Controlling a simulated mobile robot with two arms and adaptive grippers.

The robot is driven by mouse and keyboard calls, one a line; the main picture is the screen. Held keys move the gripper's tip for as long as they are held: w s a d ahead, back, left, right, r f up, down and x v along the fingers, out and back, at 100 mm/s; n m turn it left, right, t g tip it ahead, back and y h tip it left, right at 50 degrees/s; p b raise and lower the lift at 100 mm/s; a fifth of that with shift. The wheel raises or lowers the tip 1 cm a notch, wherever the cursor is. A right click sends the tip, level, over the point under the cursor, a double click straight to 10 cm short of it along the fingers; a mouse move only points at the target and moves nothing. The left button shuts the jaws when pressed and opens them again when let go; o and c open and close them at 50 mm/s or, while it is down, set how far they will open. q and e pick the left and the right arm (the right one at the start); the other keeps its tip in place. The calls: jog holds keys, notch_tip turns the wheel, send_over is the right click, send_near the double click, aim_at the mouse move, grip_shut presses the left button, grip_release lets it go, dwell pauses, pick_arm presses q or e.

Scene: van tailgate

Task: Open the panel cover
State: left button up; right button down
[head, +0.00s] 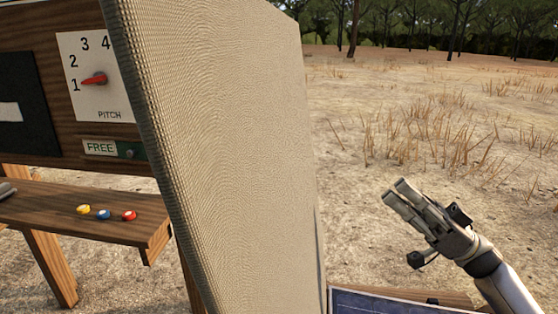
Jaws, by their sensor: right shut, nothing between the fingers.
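A large beige panel with a woven-looking face (220,130) and a dark edge stands upright in the middle of the head view. It looks like the panel cover, swung out from the wooden board (50,145), though its hinge is not visible. It hides the right part of the board. My right gripper (394,190) is to the right of the panel, apart from it, with its fingers shut and empty. It points up and left over the dry ground. My left gripper is not in view.
The board carries a PITCH dial (95,79) with a red pointer near 1 and a FREE label (100,147). A wooden shelf (60,215) below holds small yellow, blue and red pieces. A dark framed surface (380,303) lies at bottom right. Open grassland is beyond.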

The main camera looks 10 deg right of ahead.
aim_at(312, 168)
pick_arm(q)
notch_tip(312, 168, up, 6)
jog(key=p, duration=0.6)
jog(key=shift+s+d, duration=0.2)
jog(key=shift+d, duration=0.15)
pick_arm(e)
jog(key=shift+w+a+f+x, duration=0.1)
jog(key=shift+a+f+x, duration=0.25)
jog(key=shift+x, duration=1.75)
jog(key=shift+w+a+f+x, duration=0.15)
jog(key=shift+f+x, duration=0.25)
jog(key=shift+x, duration=1.75)
jog(key=shift+s+a+f+x, duration=0.1)
jog(key=shift+a+f+x, duration=0.25)
jog(key=shift+x, duration=1.75)
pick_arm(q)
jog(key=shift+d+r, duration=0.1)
